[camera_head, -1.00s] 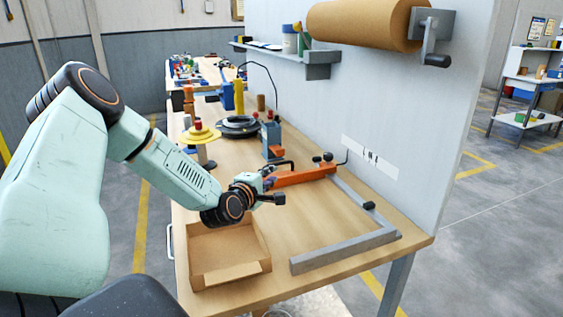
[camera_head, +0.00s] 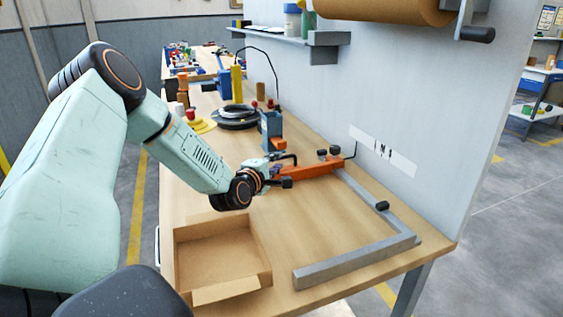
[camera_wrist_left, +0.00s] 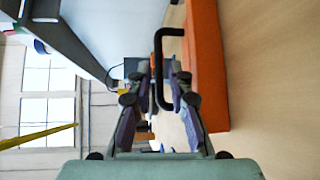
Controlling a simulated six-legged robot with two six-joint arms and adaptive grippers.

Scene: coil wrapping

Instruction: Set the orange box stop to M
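The orange box stop (camera_head: 312,171) is a long orange bar lying across the grey metal frame (camera_head: 352,262) on the bench, its far end near the wall. It has a black bent handle, seen in the left wrist view (camera_wrist_left: 159,68). My left gripper (camera_head: 279,170) is at the bar's near-left end. In the left wrist view my left gripper (camera_wrist_left: 160,80) is open, with the handle between its fingers and gaps visible; contact cannot be told. The orange bar (camera_wrist_left: 206,70) runs beside the right finger. A white label strip (camera_head: 400,163) on the wall carries small dark marks. My right gripper is out of view.
An open cardboard box (camera_head: 222,250) stands at the bench's front left. A blue device (camera_head: 271,128) and a black coil (camera_head: 236,115) stand behind the bar. The grey wall panel (camera_head: 430,95) borders the bench's right side. The bench inside the frame is clear.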

